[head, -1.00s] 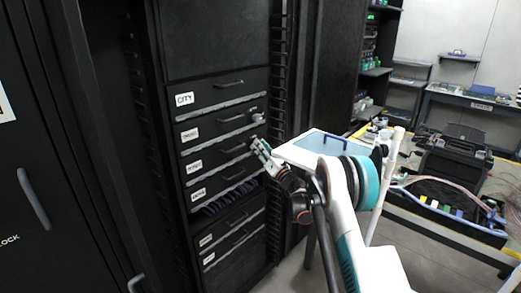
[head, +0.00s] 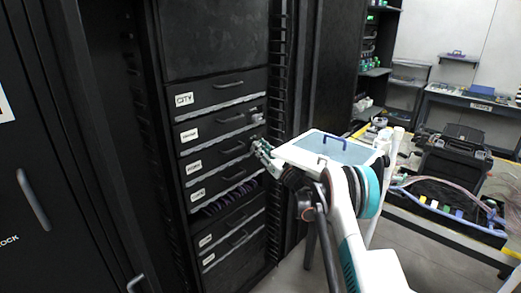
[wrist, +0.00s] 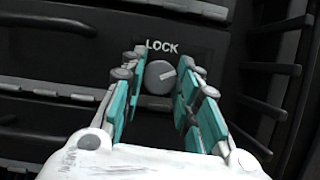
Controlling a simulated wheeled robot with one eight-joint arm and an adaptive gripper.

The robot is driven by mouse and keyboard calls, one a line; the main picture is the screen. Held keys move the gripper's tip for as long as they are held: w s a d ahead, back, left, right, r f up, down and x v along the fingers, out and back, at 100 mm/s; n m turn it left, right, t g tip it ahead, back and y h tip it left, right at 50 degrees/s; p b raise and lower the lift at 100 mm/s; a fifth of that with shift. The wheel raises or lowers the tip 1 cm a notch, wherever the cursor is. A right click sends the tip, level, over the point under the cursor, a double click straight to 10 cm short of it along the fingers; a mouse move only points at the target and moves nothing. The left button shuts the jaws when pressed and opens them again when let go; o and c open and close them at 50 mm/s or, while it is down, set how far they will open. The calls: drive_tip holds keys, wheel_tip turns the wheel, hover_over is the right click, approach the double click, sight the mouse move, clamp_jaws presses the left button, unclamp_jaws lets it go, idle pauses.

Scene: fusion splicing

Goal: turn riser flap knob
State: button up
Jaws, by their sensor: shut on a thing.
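A round grey knob (wrist: 160,77) with a light pointer mark sits on a dark panel in the wrist view. The white word LOCK (wrist: 162,46) is printed above it, and the mark points up and to the right. My gripper (wrist: 159,84) has its teal fingers on both sides of the knob and is shut on it. In the head view my gripper (head: 264,150) is at the right end of a labelled drawer front in the black rack (head: 215,55). The knob it holds is hidden there.
Several drawer fronts with handles (head: 230,118) and white labels are stacked in the rack. Slotted rails (wrist: 272,70) run close to the right of the knob.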

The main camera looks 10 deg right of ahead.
drive_tip(key=o, duration=1.1)
drive_tip(key=shift+c, duration=0.2)
drive_tip(key=v, duration=1.2)
